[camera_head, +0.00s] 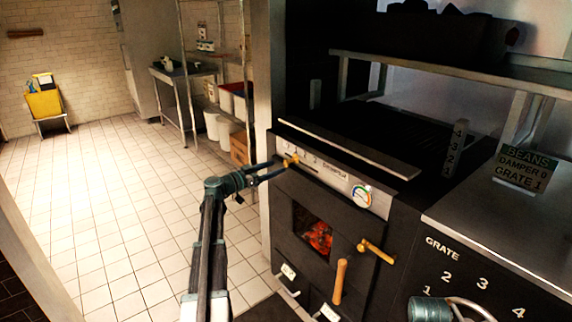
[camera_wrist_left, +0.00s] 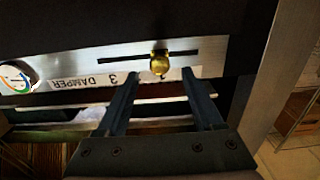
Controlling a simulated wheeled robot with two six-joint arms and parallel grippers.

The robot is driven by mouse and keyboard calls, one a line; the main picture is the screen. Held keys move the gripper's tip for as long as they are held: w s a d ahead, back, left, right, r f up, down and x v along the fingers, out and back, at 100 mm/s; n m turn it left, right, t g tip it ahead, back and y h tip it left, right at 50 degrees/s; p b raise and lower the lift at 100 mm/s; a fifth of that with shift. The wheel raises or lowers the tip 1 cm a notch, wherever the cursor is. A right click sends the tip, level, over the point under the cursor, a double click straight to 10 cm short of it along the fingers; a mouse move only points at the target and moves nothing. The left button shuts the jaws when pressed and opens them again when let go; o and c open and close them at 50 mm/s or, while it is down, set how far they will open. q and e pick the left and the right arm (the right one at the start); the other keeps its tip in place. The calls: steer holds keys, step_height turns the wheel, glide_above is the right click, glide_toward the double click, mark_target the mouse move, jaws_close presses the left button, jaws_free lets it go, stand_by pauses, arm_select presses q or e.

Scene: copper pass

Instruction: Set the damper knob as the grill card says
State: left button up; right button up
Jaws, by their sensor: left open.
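The brass damper knob (camera_head: 291,161) sits in a slot on the grill's steel front panel, below a row of numbers. In the left wrist view, turned upside down, the knob (camera_wrist_left: 160,63) stands partway along the slot, away from the end marked 3. My left gripper (camera_head: 272,170) is open at the knob. In the wrist view its fingertips (camera_wrist_left: 161,76) lie on either side of the knob, with gaps. The finger hides part of the number row. The grill card (camera_head: 525,168) reads BEANS, DAMPER 0, GRATE 1. My right gripper is not in view.
A round gauge (camera_head: 361,196) sits right of the damper label. Below are a firebox window (camera_head: 314,232) with glowing coals and wooden handles (camera_head: 340,282). A counter (camera_head: 510,225) with a GRATE scale stands at right.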

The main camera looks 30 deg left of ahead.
mark_target(284, 164)
arm_select(q)
steer(key=shift+x, duration=3.1)
jaws_close()
